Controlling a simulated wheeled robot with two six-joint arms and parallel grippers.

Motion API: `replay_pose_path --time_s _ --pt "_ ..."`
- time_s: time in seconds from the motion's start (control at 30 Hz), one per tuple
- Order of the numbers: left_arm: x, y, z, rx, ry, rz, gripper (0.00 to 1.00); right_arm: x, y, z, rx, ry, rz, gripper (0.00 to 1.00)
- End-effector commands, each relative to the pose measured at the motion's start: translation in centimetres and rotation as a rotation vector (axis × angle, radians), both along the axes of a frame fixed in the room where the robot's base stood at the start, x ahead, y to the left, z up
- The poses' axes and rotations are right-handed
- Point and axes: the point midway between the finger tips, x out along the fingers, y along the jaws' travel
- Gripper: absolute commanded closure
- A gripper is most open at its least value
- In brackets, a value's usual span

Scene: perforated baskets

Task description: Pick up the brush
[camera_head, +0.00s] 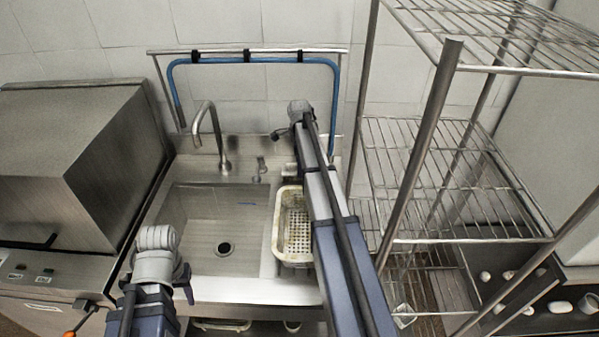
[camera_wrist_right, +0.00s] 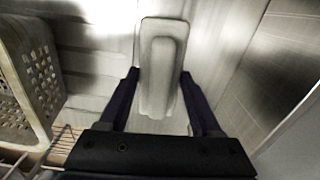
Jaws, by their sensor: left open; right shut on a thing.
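The brush (camera_wrist_right: 162,62), a pale grey block with a long rounded body, is between the two dark fingers of my right gripper (camera_wrist_right: 160,98) in the right wrist view. The fingers are shut on its sides. In the head view my right arm reaches to the back right of the sink, and its gripper (camera_head: 281,133) is small and partly hidden behind the wrist. I cannot make out the brush clearly there. My left gripper (camera_head: 183,284) is open at the front left of the sink, its fingers mostly hidden by its wrist.
A sink (camera_head: 185,205) with a tap (camera_head: 212,125) is left of my right arm. A perforated basket (camera_head: 296,228) stands on the sink's right side, and it also shows in the right wrist view (camera_wrist_right: 38,75). A wire shelf (camera_head: 425,150) stands close on the right.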

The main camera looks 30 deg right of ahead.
Motion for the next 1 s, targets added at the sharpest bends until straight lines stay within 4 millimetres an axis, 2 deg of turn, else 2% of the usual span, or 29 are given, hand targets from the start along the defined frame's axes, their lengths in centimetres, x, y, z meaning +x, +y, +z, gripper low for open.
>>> replay_pose_path --time_s 0.03,0.3,0.67,0.87,1.0 --pt "0.0 0.0 0.0 0.0 0.0 0.0 0.53 0.0 0.0 0.0 0.0 0.0 0.0 0.62" --pt "0.0 0.0 0.0 0.0 0.0 0.0 0.53 0.0 0.0 0.0 0.0 0.0 0.0 0.91" --pt "0.0 0.0 0.5 0.0 0.0 0.0 0.53 0.0 0.0 0.5 0.0 0.0 0.0 0.91" --pt "0.0 0.0 2.3 0.0 0.0 0.0 0.53 0.0 0.0 2.2 0.0 0.0 0.0 0.91" --pt "0.0 0.0 4.2 0.0 0.0 0.0 0.53 0.0 0.0 4.2 0.0 0.0 0.0 0.91"
